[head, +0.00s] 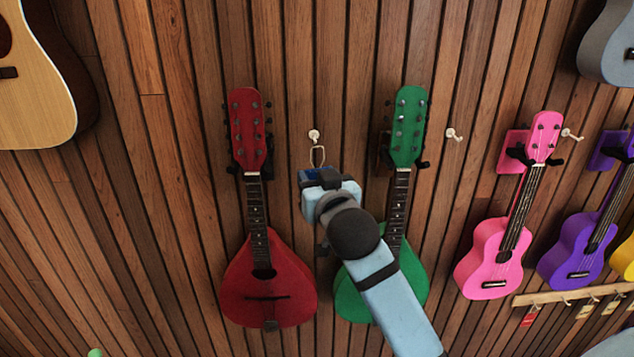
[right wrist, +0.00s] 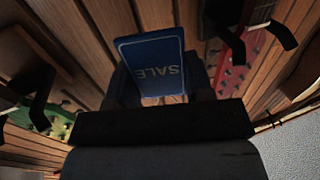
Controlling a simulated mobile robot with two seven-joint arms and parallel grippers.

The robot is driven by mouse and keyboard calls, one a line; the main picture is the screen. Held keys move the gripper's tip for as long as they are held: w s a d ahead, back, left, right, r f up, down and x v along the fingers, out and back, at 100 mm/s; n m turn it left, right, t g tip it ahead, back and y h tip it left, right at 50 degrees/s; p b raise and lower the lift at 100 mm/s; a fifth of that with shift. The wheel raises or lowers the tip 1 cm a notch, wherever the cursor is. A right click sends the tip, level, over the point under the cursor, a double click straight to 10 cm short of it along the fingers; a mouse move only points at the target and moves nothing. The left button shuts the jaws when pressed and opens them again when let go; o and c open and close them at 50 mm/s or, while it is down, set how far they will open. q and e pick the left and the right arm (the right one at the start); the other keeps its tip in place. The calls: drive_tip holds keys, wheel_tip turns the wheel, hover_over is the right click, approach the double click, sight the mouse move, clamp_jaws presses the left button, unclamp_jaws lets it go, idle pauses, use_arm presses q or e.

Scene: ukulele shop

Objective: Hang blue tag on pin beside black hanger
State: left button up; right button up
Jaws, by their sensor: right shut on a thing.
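The blue tag (right wrist: 150,52) with SALE lettering stands between the fingers of my right gripper (head: 322,178), which is shut on it. In the head view only a little of the tag (head: 309,175) shows. Its pale string loop (head: 317,156) sticks up above the gripper. A white pin (head: 314,135) is on the wall just above the loop, between the red and green instruments. The loop appears just below the pin's head; I cannot tell if they touch. The black hanger (head: 423,164) holds the green instrument, with another white pin (head: 453,134) to its right. My left gripper is not in view.
The red instrument (head: 268,280) hangs left of my right gripper and the green instrument (head: 408,125) hangs close on its right, partly behind my arm. Pink (head: 490,255) and purple (head: 575,250) ukuleles hang farther right. A wooden rail (head: 550,298) with several small tags is below them.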

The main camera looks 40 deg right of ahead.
drive_tip(key=shift+w+d+f+b, duration=0.1)
drive_tip(key=shift+w+d+b, duration=0.2)
drive_tip(key=shift+w+d, duration=0.45)
drive_tip(key=shift+w+d+f+b, duration=0.15)
drive_tip(key=shift+w+d+b, duration=0.15)
drive_tip(key=shift+w, duration=0.7)
drive_tip(key=shift+w+d+f+b, duration=0.1)
drive_tip(key=shift+w+d+b, duration=0.15)
drive_tip(key=shift+w+d, duration=0.5)
drive_tip(key=shift+w+d+f, duration=0.2)
drive_tip(key=shift+w+f, duration=0.2)
drive_tip(key=shift+w, duration=0.35)
drive_tip(key=o, duration=1)
drive_tip(key=shift+c, duration=0.2)
